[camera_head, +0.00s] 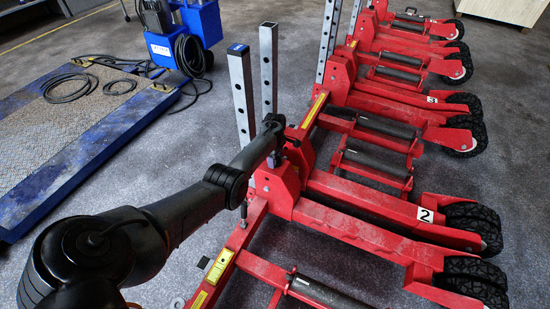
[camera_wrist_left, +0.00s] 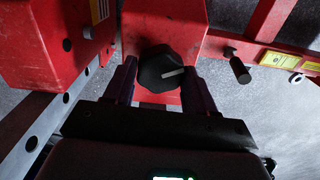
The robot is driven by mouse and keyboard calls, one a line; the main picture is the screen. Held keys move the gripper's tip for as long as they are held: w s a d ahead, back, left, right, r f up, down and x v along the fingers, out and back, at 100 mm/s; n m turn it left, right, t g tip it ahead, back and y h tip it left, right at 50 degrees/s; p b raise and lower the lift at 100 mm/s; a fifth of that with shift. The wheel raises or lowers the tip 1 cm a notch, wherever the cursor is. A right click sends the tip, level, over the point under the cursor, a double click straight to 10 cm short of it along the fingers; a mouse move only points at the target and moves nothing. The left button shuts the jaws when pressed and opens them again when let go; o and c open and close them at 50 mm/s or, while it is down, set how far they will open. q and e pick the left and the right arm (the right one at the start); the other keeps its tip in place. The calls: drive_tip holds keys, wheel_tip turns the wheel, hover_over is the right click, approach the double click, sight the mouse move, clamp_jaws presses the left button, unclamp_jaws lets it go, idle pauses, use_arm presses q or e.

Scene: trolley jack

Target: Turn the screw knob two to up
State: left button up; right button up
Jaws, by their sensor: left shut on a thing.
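The red trolley jack marked 2 (camera_head: 330,210) stands in the middle of the head view. Its black screw knob (camera_wrist_left: 160,72) shows in the left wrist view on a red housing, with a light pointer line on its face aimed to the right and slightly up. My left gripper (camera_wrist_left: 161,85) has a finger on each side of the knob and is shut on it. In the head view my left gripper (camera_head: 275,128) is at the jack's red housing, and the arm hides the knob there. My right gripper is not in either view.
More red jacks, one marked 3 (camera_head: 432,99), stand in a row behind. Square metal posts (camera_head: 241,90) with holes rise close to my left arm. A blue platform (camera_head: 70,150) with cables lies at the left. Grey floor between is clear.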

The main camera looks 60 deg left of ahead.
use_arm(q)
drive_tip(key=shift+n, duration=1.2)
drive_tip(key=n, duration=0.2)
drive_tip(key=shift+n+b, duration=0.35)
drive_tip(key=shift+n, duration=0.05)
drive_tip(key=n+b, duration=0.2)
drive_tip(key=n, duration=0.2)
drive_tip(key=shift+f, duration=0.15)
drive_tip(key=shift+n+b, duration=0.75)
drive_tip(key=shift+n, duration=0.85)
drive_tip(key=o, duration=1)
drive_tip(key=shift+o, duration=0.2)
drive_tip(key=shift+r, duration=0.2)
